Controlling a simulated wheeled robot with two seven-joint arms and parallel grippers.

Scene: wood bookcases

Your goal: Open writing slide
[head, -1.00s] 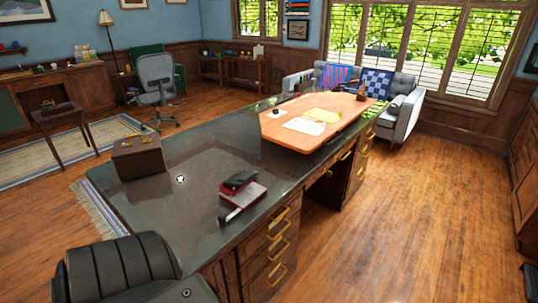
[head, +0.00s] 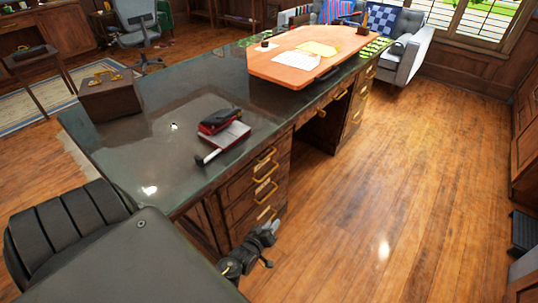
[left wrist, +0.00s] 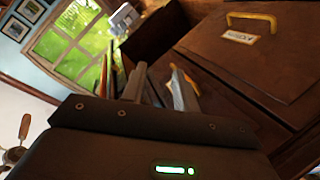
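The wood desk (head: 180,95) has a dark glossy top and drawer fronts with brass handles (head: 265,172) on its near side. All of these fronts look shut. I cannot tell which front is the writing slide. My left gripper (head: 272,229) is low beside the near drawer stack, apart from the handles and over the floor. In the left wrist view its two fingers (left wrist: 158,88) stand apart with nothing between them. That view also shows a wood front with a brass handle (left wrist: 252,18) and a small label, to the right of the fingers. My right gripper is out of view.
On the desk are a red and black stapler (head: 220,122), a brown box (head: 107,95) and an orange-tan board (head: 275,66) with papers. A black chair (head: 65,230) stands at the lower left. The wood floor (head: 400,180) to the right is clear.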

